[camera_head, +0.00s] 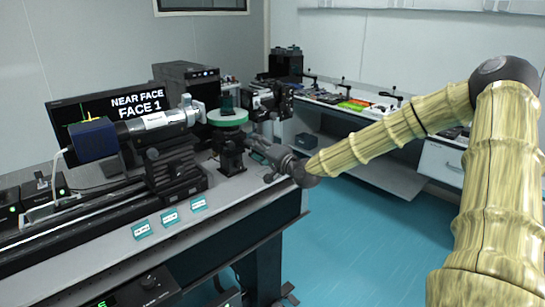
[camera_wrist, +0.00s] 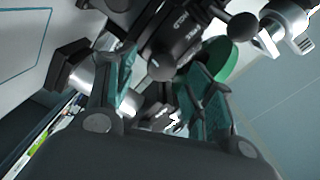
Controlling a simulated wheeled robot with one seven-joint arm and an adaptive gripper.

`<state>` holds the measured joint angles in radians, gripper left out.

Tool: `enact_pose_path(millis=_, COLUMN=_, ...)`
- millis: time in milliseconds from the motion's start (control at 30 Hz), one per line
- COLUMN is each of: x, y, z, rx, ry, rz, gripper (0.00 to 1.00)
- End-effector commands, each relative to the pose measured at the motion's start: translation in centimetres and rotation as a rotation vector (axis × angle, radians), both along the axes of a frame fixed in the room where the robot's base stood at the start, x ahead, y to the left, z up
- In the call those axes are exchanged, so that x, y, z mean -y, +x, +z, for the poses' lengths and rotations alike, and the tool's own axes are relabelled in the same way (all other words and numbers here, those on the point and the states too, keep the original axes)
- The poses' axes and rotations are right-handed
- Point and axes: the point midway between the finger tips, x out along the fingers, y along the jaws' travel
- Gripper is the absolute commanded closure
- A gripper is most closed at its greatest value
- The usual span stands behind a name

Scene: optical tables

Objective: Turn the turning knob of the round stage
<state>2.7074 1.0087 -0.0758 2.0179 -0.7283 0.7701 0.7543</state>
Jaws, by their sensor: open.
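The round stage (camera_head: 228,118) has a green disc top and stands on a black mount on the near optical table. In the wrist view its green disc (camera_wrist: 221,61) shows behind the right finger. My gripper (camera_head: 252,143) reaches in from the right beside the stage, just below disc height. In the wrist view my gripper (camera_wrist: 163,80) has its two teal fingers spread apart. A dark rounded knob (camera_wrist: 161,68) shows between the fingertips; I cannot tell whether it is the turning knob or touches a finger. In the head view the knob is too small to make out.
A second dark ball-ended part (camera_wrist: 242,27) sticks out at upper right in the wrist view. A silver barrel with a blue box (camera_head: 94,140) lies left of the stage. A monitor (camera_head: 110,112) stands behind. Open blue floor (camera_head: 370,240) lies right of the table.

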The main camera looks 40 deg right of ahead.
Motion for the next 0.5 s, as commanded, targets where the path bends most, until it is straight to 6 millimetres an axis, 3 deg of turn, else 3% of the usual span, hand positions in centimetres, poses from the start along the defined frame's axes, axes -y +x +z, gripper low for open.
enact_pose_path(millis=500, x=0.4, y=-4.8, z=0.0, rx=0.000, ry=0.001, rz=0.000, gripper=0.47)
